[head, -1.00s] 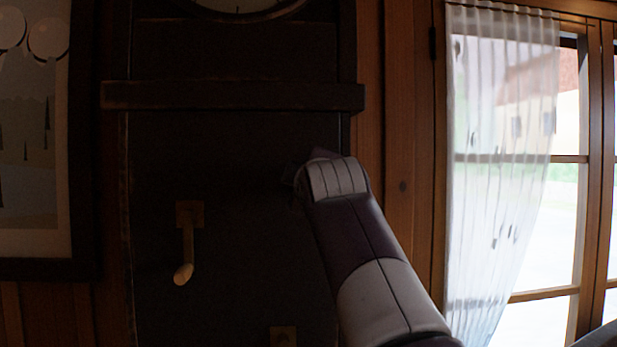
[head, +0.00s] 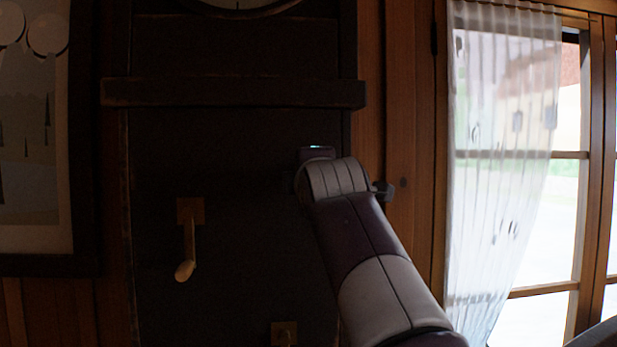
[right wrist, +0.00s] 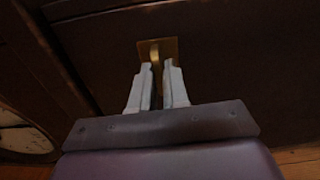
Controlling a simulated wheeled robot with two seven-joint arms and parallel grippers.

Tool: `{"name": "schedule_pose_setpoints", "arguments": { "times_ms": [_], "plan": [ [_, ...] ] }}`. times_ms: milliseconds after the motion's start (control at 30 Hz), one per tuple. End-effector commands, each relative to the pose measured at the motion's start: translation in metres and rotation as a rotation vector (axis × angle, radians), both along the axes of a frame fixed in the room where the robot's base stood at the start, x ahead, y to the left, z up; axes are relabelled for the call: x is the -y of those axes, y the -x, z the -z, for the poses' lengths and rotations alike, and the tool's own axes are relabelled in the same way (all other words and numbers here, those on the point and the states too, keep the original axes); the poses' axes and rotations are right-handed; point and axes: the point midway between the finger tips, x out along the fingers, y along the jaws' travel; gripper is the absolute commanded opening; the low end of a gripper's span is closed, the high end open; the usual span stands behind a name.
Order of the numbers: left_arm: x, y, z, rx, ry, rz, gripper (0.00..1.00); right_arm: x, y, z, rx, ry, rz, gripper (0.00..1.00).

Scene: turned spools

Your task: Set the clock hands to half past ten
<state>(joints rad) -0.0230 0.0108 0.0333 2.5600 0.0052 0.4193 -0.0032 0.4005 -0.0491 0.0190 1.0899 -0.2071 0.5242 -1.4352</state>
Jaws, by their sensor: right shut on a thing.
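A dark wooden clock case (head: 235,180) fills the middle of the head view. Only the bottom edge of its pale dial (head: 238,4) shows at the top, and the clock hands cannot be read. The dial's edge also shows in the right wrist view (right wrist: 22,138). In the right wrist view, my right gripper (right wrist: 161,74) is shut on a brass crank (right wrist: 155,50) that stands out from a brass plate on the case. In the head view my own wrist hides this crank and the fingers. My left gripper is out of view.
A second brass crank (head: 188,243) hangs down on the left of the case. Another brass plate (head: 284,330) is at the bottom. A wooden ledge (head: 235,93) crosses above my wrist. A framed picture (head: 35,140) hangs left; a curtained window (head: 505,150) is right.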

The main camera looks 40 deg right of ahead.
Motion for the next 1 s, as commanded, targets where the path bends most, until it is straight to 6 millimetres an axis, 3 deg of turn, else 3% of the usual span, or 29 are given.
{"name": "schedule_pose_setpoints", "arguments": {
  "times_ms": [233, 300, 333, 667, 1000],
  "plan": [
    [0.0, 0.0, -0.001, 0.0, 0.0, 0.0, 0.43, -0.001, 0.003, -0.007, 0.016, 0.009, 0.0, 0.0],
    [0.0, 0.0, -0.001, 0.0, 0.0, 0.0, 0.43, -0.001, 0.003, -0.007, 0.016, 0.009, 0.0, 0.31],
    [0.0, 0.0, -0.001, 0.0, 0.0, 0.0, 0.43, -0.001, 0.003, -0.007, 0.015, 0.008, 0.0, 0.35],
    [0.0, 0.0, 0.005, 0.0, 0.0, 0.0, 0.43, -0.003, 0.006, -0.001, 0.009, 0.004, 0.0, 0.35],
    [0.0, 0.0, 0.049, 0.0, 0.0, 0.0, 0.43, -0.043, 0.08, 0.002, 0.012, 0.004, -0.002, 0.35]
  ]
}}
